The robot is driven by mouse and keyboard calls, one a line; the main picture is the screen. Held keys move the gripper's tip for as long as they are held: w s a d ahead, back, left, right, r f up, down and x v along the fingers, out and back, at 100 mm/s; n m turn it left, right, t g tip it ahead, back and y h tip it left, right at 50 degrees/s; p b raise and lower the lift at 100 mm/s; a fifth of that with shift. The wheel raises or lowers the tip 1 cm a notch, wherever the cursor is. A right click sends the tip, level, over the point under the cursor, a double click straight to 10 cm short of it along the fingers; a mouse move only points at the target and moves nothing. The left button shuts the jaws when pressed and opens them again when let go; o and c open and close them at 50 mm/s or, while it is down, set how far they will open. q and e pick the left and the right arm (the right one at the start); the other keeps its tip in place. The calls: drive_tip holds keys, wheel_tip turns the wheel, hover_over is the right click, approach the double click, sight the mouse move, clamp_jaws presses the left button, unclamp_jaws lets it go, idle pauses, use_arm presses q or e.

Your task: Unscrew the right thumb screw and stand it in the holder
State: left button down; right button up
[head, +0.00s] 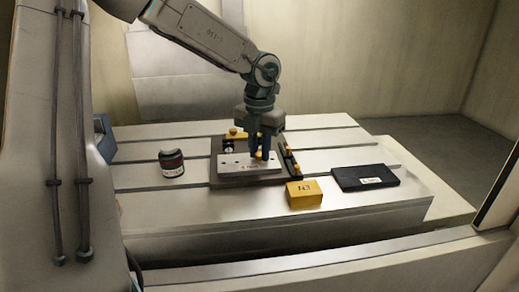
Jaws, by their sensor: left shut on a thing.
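My left gripper (259,153) points down over the front part of the mould base (215,147). It is shut on a small yellow-topped piece (258,155), which looks like a thumb screw; the fingers hide most of it. The piece is at the light metal plate (233,168), right of its middle; I cannot tell whether it is still in its hole. Other yellow knobs are on the dark base, one at the back left (233,131) and some along the right edge (289,150). I cannot make out the holder for sure. My right gripper is not in view.
A yellow block (304,195) with dark marking stands in front right of the base. A flat black case (365,178) lies further right. The slotted table (140,205) is otherwise mostly clear.

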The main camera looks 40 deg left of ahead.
use_arm(q)
drive_tip(key=n+b, duration=0.5)
drive_tip(key=shift+f, duration=0.3)
drive_tip(key=n, duration=0.2)
drive_tip(key=shift+r+n, duration=0.3)
drive_tip(key=shift+r, duration=0.05)
drive_tip(key=shift+n, duration=0.5)
drive_tip(key=n, duration=0.2)
drive_tip(key=shift+n, duration=0.3)
drive_tip(key=n, duration=0.3)
drive_tip(key=shift+n, duration=1.7)
